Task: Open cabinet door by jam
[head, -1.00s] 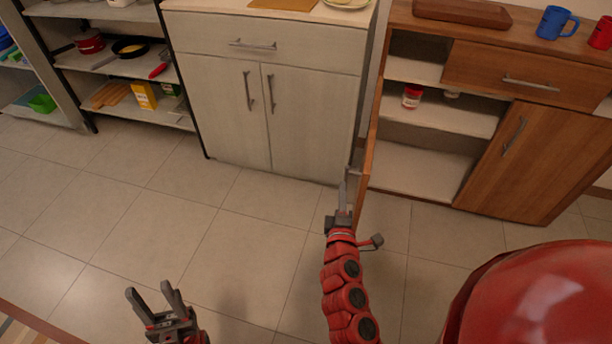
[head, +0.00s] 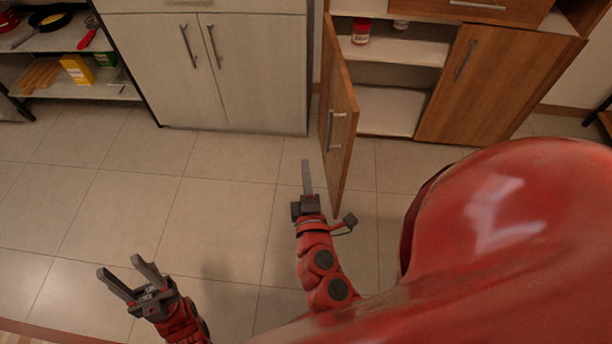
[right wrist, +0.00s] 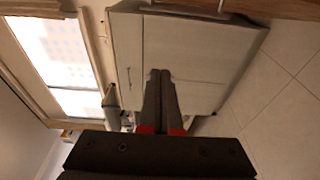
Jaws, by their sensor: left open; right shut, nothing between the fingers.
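The wooden cabinet's left door (head: 340,110) stands swung open toward me, with its metal handle (head: 335,131) on the side facing left. Inside, a red-lidded jam jar (head: 361,31) sits on the upper shelf (head: 395,49). A second jar (head: 400,25) is partly cut off beside it. My right gripper (head: 307,165) is shut and empty, left of the open door and apart from its handle. In the right wrist view its fingers (right wrist: 161,72) are together. My left gripper (head: 127,270) is open and empty over the floor at the lower left.
The cabinet's right door (head: 502,75) is closed. A pale two-door cabinet (head: 208,80) stands to the left, and it also shows in the right wrist view (right wrist: 200,48). A shelf rack (head: 65,42) with boxes and a pan is at far left. The tiled floor (head: 170,195) between is clear.

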